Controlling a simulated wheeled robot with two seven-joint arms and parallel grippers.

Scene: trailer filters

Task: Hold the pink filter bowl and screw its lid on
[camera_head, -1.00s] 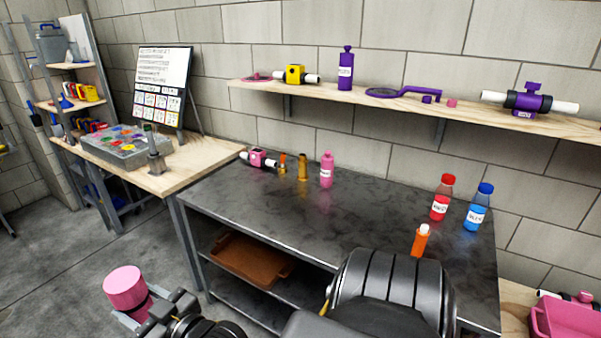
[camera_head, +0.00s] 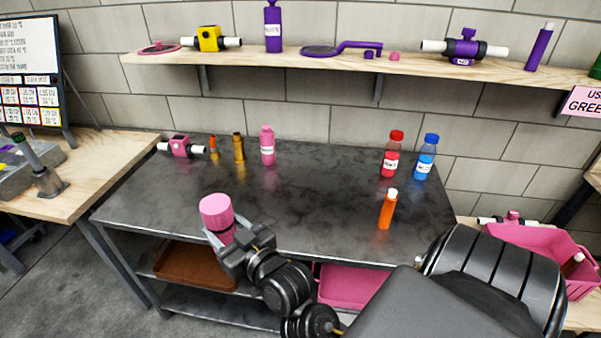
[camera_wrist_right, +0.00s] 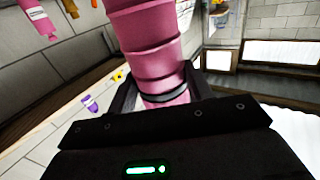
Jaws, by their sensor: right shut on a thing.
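My right gripper (camera_head: 223,240) is shut on the pink filter bowl (camera_head: 216,212), a cylinder with a wider top, held roughly upright over the dark table's front edge. In the right wrist view, the bowl (camera_wrist_right: 148,45) stands between the two jaws, with a ribbed pink side and a dark band near them. I cannot tell whether its wide pink top is a separate lid. A pink block with white pipe ends (camera_head: 180,147) lies at the table's back left, apart from the gripper. My left gripper is not in view.
Behind the bowl on the dark table (camera_head: 310,195) stand a brass cylinder (camera_head: 238,147) and a pink bottle (camera_head: 268,147). Red (camera_head: 391,157), blue (camera_head: 425,160) and orange (camera_head: 387,210) containers stand to the right. A wall shelf (camera_head: 330,62) runs above. The table's middle is clear.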

